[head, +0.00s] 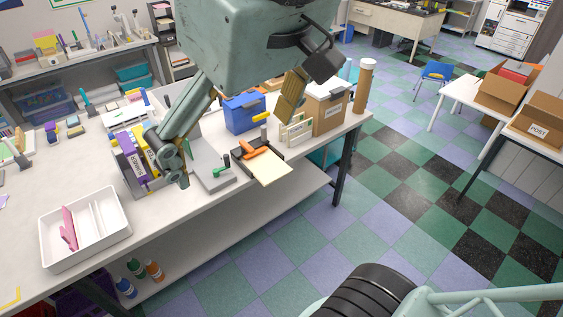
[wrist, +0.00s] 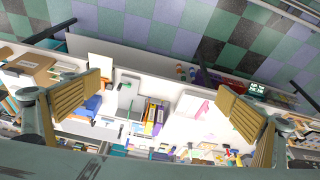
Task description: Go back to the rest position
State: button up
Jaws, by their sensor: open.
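My gripper (head: 233,150) hangs in the air above the long worktable (head: 30,190), its two fingers spread wide apart. The wrist view shows the open gripper (wrist: 162,85) with a tan ribbed pad on each finger and nothing between them. In the head view the left finger overlaps the binders and the grey board; whether it touches anything cannot be told from that view. The wrist view looks down on the table from a distance, with clear space between fingers and tabletop.
Below stand upright binders (head: 129,170), a grey board with a green handle (head: 207,168), a dark tray with an orange item (head: 257,150), a blue box (head: 240,117) and a cardboard box (head: 327,110). A white tray (head: 60,262) sits front left.

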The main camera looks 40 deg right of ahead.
jog(key=s+f, duration=0.1)
jog(key=s, duration=0.1)
jog(key=s+f, duration=0.1)
jog(key=s, duration=0.1)
jog(key=shift+a+f, duration=0.1)
jog(key=shift+f, duration=0.3)
jog(key=shift+w, duration=0.1)
notch_tip(320, 180, down, 12)
jog(key=b, duration=1.2)
jog(key=shift+r, duration=0.2)
jog(key=shift+a, duration=0.1)
dwell(0.5)
